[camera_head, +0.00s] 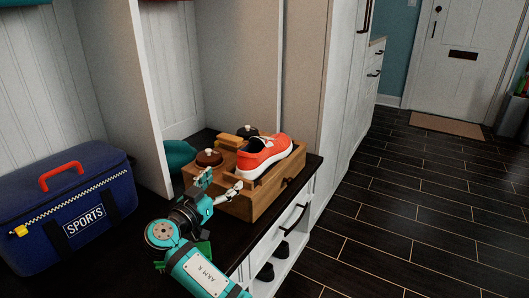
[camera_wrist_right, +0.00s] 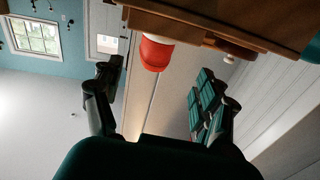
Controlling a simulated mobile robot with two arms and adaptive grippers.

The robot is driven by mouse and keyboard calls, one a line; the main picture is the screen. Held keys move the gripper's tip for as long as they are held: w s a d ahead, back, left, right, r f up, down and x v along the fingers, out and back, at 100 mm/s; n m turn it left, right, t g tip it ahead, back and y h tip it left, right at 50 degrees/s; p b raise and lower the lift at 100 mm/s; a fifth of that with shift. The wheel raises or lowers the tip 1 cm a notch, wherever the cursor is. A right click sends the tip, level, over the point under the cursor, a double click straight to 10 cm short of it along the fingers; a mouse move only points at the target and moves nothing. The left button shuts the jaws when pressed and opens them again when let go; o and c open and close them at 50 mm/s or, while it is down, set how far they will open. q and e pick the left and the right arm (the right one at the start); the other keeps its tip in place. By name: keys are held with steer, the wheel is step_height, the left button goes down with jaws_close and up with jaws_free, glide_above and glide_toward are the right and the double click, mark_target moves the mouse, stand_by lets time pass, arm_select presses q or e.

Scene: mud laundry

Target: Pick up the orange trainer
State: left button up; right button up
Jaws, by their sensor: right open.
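The orange trainer (camera_head: 265,154), with a white sole, rests on a wooden box (camera_head: 262,199) on the dark bench top. In the right wrist view only part of the trainer (camera_wrist_right: 155,54) shows, at the upper middle, below the box's wooden edge (camera_wrist_right: 205,20) in the picture. My right gripper (camera_head: 221,182) is at the near left side of the box, short of the trainer. It is open and empty; its spread fingers also show in the right wrist view (camera_wrist_right: 155,95). My left gripper is not in view.
Lidded items (camera_head: 208,158) share the box, left of the trainer. A blue sports bag (camera_head: 66,203) stands at the left on the bench (camera_head: 140,228). Cubby partitions rise behind. Small dark items lie on the white shelves below. The dark tiled floor (camera_head: 430,200) at right is clear.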

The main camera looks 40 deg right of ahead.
mark_target(241, 165)
steer(key=b+x, duration=0.1)
steer(key=x, duration=0.7)
steer(key=shift+a+f, duration=0.1)
steer(key=b+x, duration=0.2)
steer(key=x, duration=0.3)
steer(key=shift+s, duration=0.15)
steer(key=c, duration=1.2)
